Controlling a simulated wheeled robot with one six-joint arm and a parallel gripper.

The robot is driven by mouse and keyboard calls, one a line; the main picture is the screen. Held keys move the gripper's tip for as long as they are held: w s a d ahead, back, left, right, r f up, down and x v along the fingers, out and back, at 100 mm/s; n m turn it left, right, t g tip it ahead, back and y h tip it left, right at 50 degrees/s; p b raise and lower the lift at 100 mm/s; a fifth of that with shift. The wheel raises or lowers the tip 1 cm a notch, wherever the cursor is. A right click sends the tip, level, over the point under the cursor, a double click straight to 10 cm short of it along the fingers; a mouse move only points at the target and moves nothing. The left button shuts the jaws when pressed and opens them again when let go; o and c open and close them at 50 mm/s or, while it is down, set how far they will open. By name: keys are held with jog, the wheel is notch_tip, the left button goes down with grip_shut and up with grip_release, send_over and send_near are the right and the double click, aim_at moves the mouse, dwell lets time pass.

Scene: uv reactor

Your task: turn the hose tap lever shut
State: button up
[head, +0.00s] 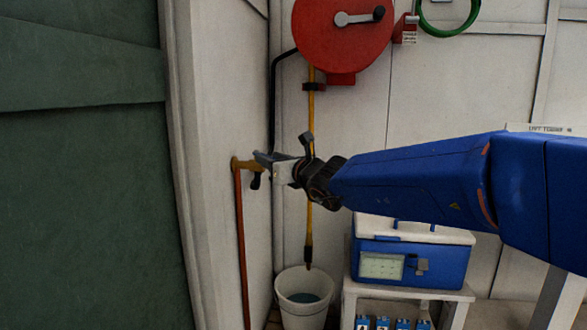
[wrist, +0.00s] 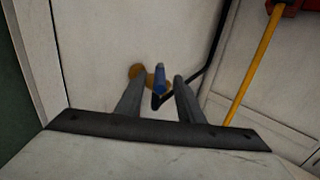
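The brass hose tap (head: 240,164) sticks out of the white wall at the top of a copper pipe. In the wrist view its round brass part (wrist: 137,72) shows behind my left finger. My gripper (head: 262,158) is at the tap in the head view and mostly covers the lever there. In the wrist view my gripper (wrist: 159,82) is open, its fingers on either side of the lever with narrow gaps. I cannot tell whether either finger touches it. A dark piece hangs below the tap.
A black hose (head: 272,100) runs from the red reel (head: 335,35) down toward the tap. A yellow lance (head: 310,215) hangs above a white bucket (head: 303,312). A blue and white cooler (head: 375,248) stands on a white stand. A green panel fills the left.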

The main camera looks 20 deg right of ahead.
jog(key=v, duration=1.1)
jog(key=shift+s+d, duration=0.1)
